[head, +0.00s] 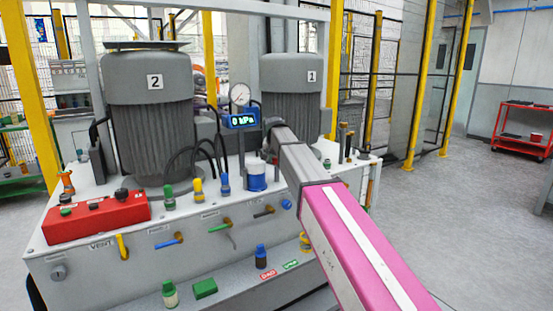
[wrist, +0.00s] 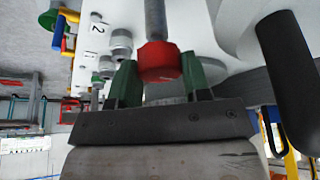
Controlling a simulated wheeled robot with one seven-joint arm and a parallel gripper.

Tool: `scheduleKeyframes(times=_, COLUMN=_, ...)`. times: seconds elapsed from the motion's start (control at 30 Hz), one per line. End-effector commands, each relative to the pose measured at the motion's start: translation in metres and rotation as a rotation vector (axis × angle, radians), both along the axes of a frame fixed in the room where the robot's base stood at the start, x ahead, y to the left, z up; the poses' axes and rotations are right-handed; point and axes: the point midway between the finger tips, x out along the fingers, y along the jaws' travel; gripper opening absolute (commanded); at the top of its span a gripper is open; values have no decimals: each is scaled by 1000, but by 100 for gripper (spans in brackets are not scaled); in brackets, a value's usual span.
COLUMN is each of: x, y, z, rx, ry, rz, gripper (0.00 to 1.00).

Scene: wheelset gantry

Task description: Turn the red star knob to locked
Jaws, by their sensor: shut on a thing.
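The red star knob (wrist: 158,60) sits on a grey shaft in the wrist view, with its rim between my gripper's green fingers. My gripper (wrist: 160,76) is shut on it, one finger on each side. Whether the knob stands at locked cannot be read, as no mark for it shows clearly. In the head view my arm reaches to the back right of the machine, and its grey and pink links hide the knob and the fingers there.
Motor 2 (head: 148,95) and motor 1 (head: 290,85) stand on the white bench, with a gauge (head: 239,95) and a "0 kPa" display (head: 241,121) between them. A red button box (head: 96,216) and several coloured handles line the front. Open floor lies right, before a red cart (head: 523,130).

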Motion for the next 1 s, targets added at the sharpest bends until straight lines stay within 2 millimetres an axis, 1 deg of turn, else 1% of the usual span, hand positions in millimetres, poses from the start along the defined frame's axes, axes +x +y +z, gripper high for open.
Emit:
scheduleKeyframes(times=0.17, x=0, y=-1, z=0, rx=0, ry=0, rz=51, gripper=20)
scheduleKeyframes(times=0.37, x=0, y=-2, z=0, rx=0, ry=1, rz=176, gripper=20)
scheduleKeyframes(times=1.0, x=1, y=-3, z=0, rx=1, ry=-1, rz=773, gripper=20)
